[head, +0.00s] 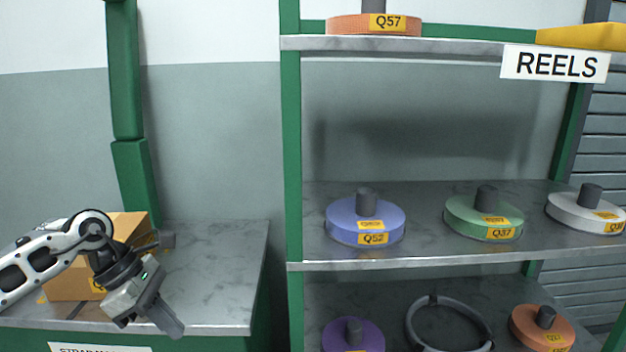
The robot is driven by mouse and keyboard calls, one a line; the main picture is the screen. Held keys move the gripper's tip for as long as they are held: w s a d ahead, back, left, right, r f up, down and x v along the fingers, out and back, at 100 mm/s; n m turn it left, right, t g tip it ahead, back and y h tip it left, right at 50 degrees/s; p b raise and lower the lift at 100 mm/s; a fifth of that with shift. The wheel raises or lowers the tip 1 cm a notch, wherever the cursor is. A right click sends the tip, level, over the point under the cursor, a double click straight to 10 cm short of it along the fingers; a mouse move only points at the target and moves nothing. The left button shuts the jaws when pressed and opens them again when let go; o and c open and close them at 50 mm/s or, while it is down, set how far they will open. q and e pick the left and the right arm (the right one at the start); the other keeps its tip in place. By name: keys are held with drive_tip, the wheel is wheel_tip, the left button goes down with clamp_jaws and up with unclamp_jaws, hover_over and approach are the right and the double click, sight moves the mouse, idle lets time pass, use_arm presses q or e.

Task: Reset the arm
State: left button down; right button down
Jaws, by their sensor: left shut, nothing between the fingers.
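My left arm comes in from the left, over a grey-topped bench. My left gripper (172,326) is shut and empty, its fingers pointing down and to the right near the bench's front edge. An orange-brown box (75,284) sits on the bench behind my left arm, which hides part of it. My right gripper is not in view.
A green-framed rack (291,150) stands to the right with a REELS sign (555,65). Its middle shelf holds a blue reel (350,218), a green reel (465,217) and a white reel (570,210). Purple and orange reels and a grey ring (412,325) are below.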

use_arm(q)
drive_tip(key=s+d+r+n+t+h+p, duration=0.2)
drive_tip(key=d+n+t+h, duration=0.35)
drive_tip(key=d+n, duration=0.55)
drive_tip(key=s+d+r+n+t+h+p, duration=0.1)
drive_tip(key=s+d+r+n+t+h, duration=0.15)
drive_tip(key=d+n+t+h, duration=0.6)
drive_tip(key=s+a+f+n+g+y, duration=0.1)
drive_tip(key=s+f+n+y, duration=0.3)
drive_tip(key=n, duration=0.5)
drive_tip(key=s+a+f+n+g+y+p, duration=0.1)
drive_tip(key=s+a+f+n+y, duration=0.2)
drive_tip(key=f+n+y, duration=0.4)
drive_tip(key=s+a+f+n+g+y+p, duration=0.1)
drive_tip(key=s+f+n+y, duration=0.4)
drive_tip(key=n, duration=0.8)
drive_tip(key=shift+s+a+f+g+y, duration=0.3)
drive_tip(key=shift+s+a+f+g, duration=0.15)
drive_tip(key=shift+a, duration=0.35)
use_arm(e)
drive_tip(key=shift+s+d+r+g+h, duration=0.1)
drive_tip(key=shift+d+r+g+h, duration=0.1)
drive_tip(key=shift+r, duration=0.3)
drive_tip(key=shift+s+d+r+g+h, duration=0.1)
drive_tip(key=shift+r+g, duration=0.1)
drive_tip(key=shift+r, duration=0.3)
use_arm(q)
drive_tip(key=shift+n, duration=0.25)
